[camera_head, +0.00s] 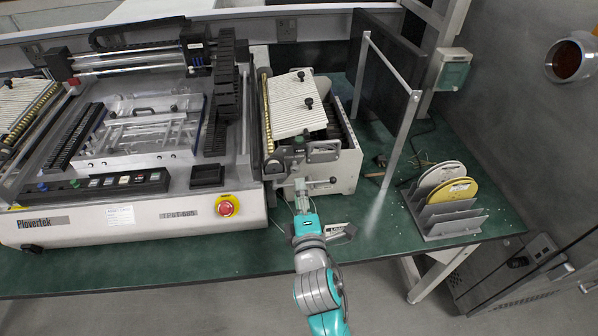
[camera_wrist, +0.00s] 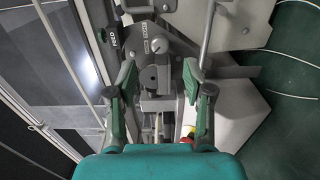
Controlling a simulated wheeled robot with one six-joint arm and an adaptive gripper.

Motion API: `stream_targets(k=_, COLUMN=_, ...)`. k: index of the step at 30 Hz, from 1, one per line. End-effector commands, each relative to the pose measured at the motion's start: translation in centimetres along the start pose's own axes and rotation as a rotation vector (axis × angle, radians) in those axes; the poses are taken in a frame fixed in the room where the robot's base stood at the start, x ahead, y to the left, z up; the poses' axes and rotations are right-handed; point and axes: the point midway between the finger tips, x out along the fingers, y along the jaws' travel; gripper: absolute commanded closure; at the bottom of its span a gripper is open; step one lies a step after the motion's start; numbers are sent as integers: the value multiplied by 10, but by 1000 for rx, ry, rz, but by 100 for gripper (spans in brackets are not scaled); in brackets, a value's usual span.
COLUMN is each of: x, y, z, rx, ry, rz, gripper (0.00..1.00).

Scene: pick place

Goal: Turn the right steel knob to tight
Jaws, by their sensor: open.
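My gripper (camera_head: 301,188) is open at the front of the grey feeder unit (camera_head: 345,172) on the right side of the machine. In the wrist view my gripper (camera_wrist: 160,78) has its two green-and-grey fingers apart, on either side of a dark grey rounded block (camera_wrist: 153,79). I cannot tell whether either finger touches it. A small round steel knob-like part (camera_wrist: 158,45) sits on a dark bracket just beyond the fingertips. I cannot tell for sure whether this is the right steel knob, or how tight it is. In the head view the gripper partly covers this area.
The large machine (camera_head: 135,222) with a red stop button (camera_head: 227,206) stands to the left. A thin metal frame (camera_head: 402,130) rises right of the feeder unit. A rack (camera_head: 452,229) with reels stands farther right on the green table (camera_head: 380,238). A small metal piece (camera_head: 338,232) lies beside my arm.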

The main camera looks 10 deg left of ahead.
Motion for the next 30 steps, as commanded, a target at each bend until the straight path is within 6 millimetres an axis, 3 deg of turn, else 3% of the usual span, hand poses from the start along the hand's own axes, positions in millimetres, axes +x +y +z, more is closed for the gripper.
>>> stream_targets(k=6, x=39, y=1, z=0, rx=1, ry=0, rz=2, gripper=49)
stream_targets(k=12, x=63, y=0, z=0, rx=2, ry=0, rz=0, gripper=49)
stream_targets(k=25, x=72, y=0, z=0, rx=2, ry=0, rz=0, gripper=49)
stream_targets(k=26, x=72, y=0, z=0, rx=2, ry=0, rz=0, gripper=51)
stream_targets(k=30, x=72, y=0, z=0, rx=2, ry=0, rz=0, gripper=86)
